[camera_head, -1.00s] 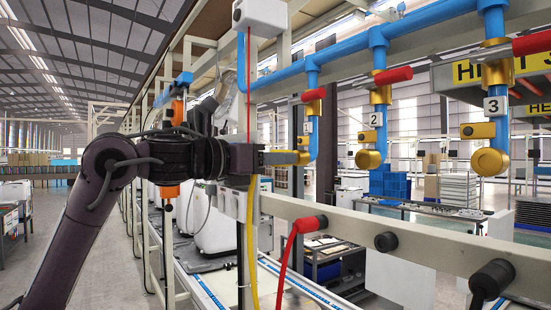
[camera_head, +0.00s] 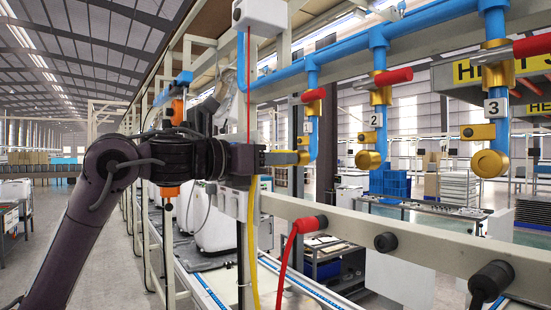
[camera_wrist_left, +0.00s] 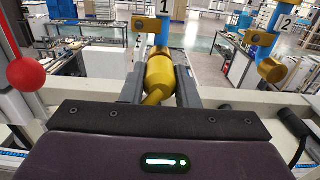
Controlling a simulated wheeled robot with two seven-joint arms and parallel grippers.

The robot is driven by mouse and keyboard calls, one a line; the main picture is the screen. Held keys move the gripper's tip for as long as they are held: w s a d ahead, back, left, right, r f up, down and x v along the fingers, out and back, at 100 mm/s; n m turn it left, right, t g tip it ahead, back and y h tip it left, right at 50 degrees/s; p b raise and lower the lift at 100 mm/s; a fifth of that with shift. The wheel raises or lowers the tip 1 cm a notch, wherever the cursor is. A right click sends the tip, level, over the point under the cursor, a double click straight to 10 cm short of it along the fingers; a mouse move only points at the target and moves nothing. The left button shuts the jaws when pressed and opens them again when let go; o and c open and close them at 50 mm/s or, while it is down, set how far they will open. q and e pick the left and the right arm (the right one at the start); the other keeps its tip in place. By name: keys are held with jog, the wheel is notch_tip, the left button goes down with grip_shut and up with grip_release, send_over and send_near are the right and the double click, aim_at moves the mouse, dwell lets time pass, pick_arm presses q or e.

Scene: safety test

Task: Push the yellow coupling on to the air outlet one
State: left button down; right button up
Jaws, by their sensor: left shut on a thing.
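My left gripper (camera_head: 284,158) is shut on the yellow coupling (camera_wrist_left: 160,76), which lies lengthwise between its fingers in the left wrist view. A yellow hose (camera_head: 253,240) hangs down below the gripper. The coupling points at air outlet one (camera_head: 313,135), a blue drop pipe with brass fittings, marked 1. In the head view the fingertips are close beside its lower end, and the fingers hide most of the coupling. The coupling's front end overlaps the foot of outlet one (camera_wrist_left: 162,35) in the wrist view. I cannot tell whether it is seated. My right gripper is out of view.
Outlet two (camera_head: 376,125) and outlet three (camera_head: 496,130) hang further right, with red valve levers. A beige rail (camera_head: 350,235) runs below, bearing a red coupling (camera_head: 308,224) with a red hose and black plugs (camera_head: 386,242).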

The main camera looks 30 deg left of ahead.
pick_arm(q)
jog(key=shift+w+d+p, duration=0.2)
jog(key=shift+w+p, duration=0.1)
jog(key=shift+w, duration=0.2)
jog(key=c, duration=1)
grip_release()
jog(key=shift+c, duration=0.2)
jog(key=shift+s, duration=0.15)
jog(key=shift+s+a+b, duration=0.2)
jog(key=shift+s+b, duration=0.1)
jog(key=shift+b, duration=0.05)
jog(key=b+v, duration=0.2)
jog(key=v, duration=0.5)
jog(key=shift+w, duration=0.1)
